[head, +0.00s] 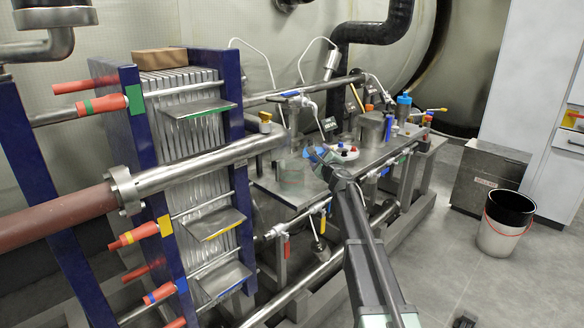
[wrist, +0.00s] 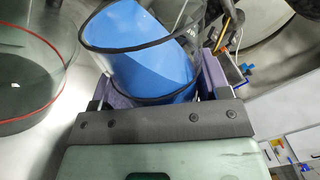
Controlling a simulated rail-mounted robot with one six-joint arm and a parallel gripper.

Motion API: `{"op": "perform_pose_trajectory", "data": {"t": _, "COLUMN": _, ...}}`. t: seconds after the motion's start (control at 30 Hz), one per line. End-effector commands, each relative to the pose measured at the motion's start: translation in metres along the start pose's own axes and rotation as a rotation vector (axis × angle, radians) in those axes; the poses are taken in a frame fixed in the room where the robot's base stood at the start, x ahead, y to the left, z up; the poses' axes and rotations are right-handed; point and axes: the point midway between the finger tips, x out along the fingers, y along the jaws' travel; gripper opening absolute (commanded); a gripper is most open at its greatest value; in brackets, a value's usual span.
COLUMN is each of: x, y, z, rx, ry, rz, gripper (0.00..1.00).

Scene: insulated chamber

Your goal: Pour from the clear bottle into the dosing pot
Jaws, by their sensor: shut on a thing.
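My gripper (head: 322,164) is shut on a see-through vessel with blue contents, which I take to be the clear bottle (head: 312,155). In the wrist view the bottle (wrist: 145,55) sits between the two fingers, with dark outlines and a slanted, paler blue face. A clear, wide vessel with a red line and a green line, seemingly the dosing pot (head: 291,180), stands on the metal bench just left of my gripper. The pot also fills the left of the wrist view (wrist: 35,85), apart from the bottle. I see no stream between them. The bottle's mouth is hard to make out.
A thick steel pipe (head: 205,166) runs in from the left behind the pot. A white bucket (head: 504,225) stands on open floor at right.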

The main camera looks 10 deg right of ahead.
Motion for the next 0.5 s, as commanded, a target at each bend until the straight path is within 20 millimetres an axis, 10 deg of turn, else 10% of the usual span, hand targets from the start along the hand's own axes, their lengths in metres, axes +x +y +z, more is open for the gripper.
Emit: {"op": "perform_pose_trajectory", "data": {"t": 0.5, "x": 0.0003, "y": -0.0035, "z": -0.0007, "rx": -0.056, "ry": -0.004, "rz": 0.0, "gripper": 0.35}}
